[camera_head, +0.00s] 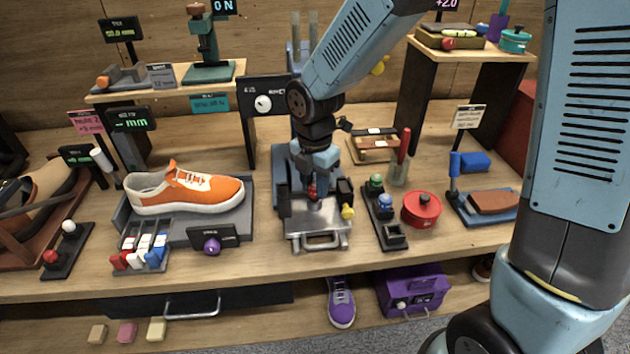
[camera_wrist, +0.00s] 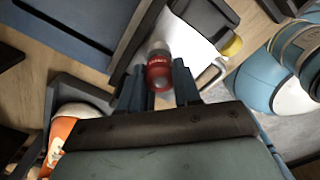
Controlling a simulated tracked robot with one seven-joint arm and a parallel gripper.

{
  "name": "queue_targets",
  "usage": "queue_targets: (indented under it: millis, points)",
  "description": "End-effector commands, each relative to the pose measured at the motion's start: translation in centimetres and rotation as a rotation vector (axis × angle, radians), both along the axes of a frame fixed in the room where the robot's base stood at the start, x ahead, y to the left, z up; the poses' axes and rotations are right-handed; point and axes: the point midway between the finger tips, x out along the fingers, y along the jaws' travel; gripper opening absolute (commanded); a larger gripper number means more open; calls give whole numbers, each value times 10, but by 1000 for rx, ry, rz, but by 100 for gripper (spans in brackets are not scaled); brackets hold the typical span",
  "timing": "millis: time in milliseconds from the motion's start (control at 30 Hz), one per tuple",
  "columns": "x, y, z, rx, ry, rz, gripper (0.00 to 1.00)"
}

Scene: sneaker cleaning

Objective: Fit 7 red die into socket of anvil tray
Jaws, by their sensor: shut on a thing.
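The red die (camera_head: 312,191) is a small red cylinder with a pale end. My gripper (camera_head: 315,198) is shut on it, above the anvil tray. The wrist view shows the red die (camera_wrist: 159,72) between the two dark fingers of my gripper (camera_wrist: 158,88). The anvil tray (camera_head: 318,241) is a pale metal tray with a front handle, at the foot of the blue press (camera_head: 281,165). Part of the tray (camera_wrist: 187,45) shows beyond the die in the wrist view. The socket is hidden behind my gripper and die, and I cannot tell the gap between die and tray.
A yellow knob (camera_head: 347,212) is at the tray's right. A dark rack (camera_head: 394,239) with a green die (camera_head: 376,181) and a blue die (camera_head: 385,202) stands further right, beside a red pot (camera_head: 421,210). An orange sneaker (camera_head: 187,190) sits on a grey stand at left.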

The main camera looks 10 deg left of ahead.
Motion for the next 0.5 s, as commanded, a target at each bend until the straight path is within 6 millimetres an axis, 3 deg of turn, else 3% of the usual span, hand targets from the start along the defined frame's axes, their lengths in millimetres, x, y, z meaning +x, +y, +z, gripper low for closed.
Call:
queue_targets:
  millis: [500]
  points:
    - [0, 0, -10, 0, 0, 0, 0]
